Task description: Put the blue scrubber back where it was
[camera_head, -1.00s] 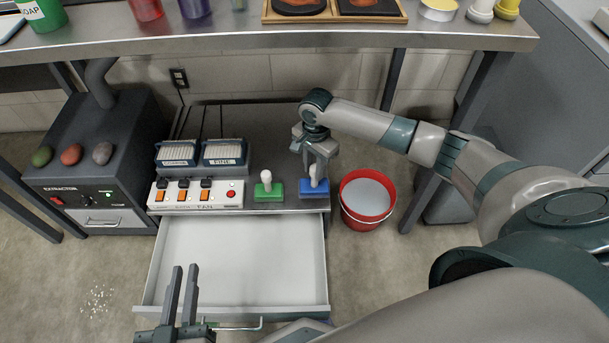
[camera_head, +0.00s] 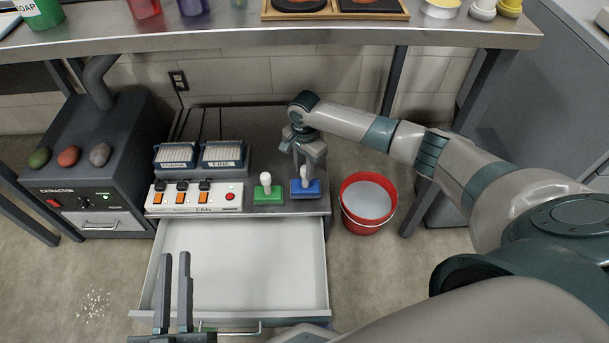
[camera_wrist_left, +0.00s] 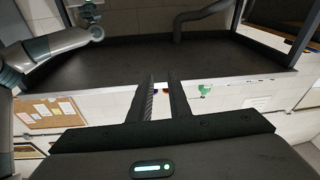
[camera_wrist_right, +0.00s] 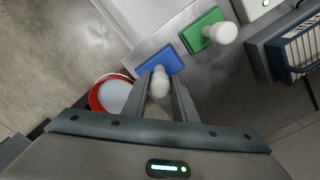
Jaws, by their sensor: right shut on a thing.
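The blue scrubber (camera_head: 306,187), a blue block with a white knob handle, is at the right end of the grey cabinet top, just right of the green scrubber (camera_head: 268,190). My right gripper (camera_head: 306,172) points down over it and is shut on its white handle. In the right wrist view the handle (camera_wrist_right: 160,84) is between my fingers and the blue base (camera_wrist_right: 162,63) appears at or very near the metal surface; I cannot tell if it touches. My left gripper (camera_head: 174,285) hangs over the open drawer's front left, its fingers a little apart and empty.
The drawer (camera_head: 245,260) below is pulled out and looks empty. A red bucket (camera_head: 367,203) stands on the floor close right of the cabinet. A switch panel (camera_head: 195,197) and two labelled filter boxes (camera_head: 222,155) sit left of the scrubbers. A steel table (camera_head: 330,38) overhangs behind.

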